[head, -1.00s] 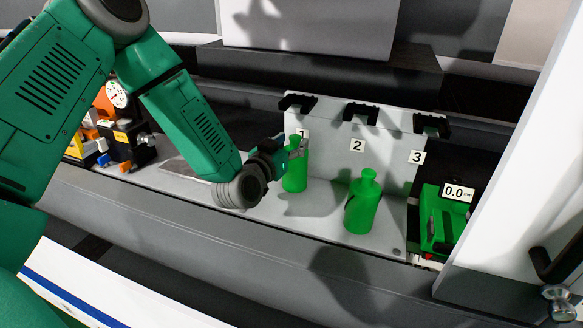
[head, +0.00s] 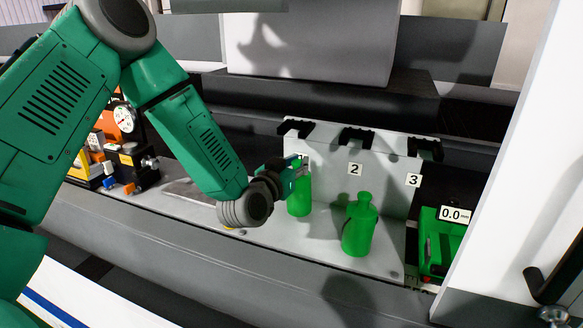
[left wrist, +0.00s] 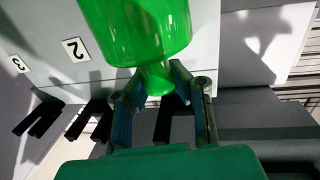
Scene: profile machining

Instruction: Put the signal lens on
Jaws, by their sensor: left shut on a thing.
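No part that I can make out as a signal lens shows in either view. A green bottle-shaped piece (head: 299,203) stands upright at station 1, in front of the grey back plate (head: 326,162). My left gripper (head: 298,168) is shut on its neck and hides its top in the head view. In the left wrist view the same green piece (left wrist: 140,30) has its narrow neck between the fingers of my left gripper (left wrist: 162,85). A second green bottle-shaped piece (head: 359,230) stands free at station 2. My right gripper is not in view.
Black hooks (head: 357,135) line the back plate's top edge. A green gauge box (head: 438,255) reading 0.0 stands right of the plate. A white panel (head: 525,150) rises at the right. Yellow and black machine parts (head: 130,160) stand at the left. Station 3 looks empty.

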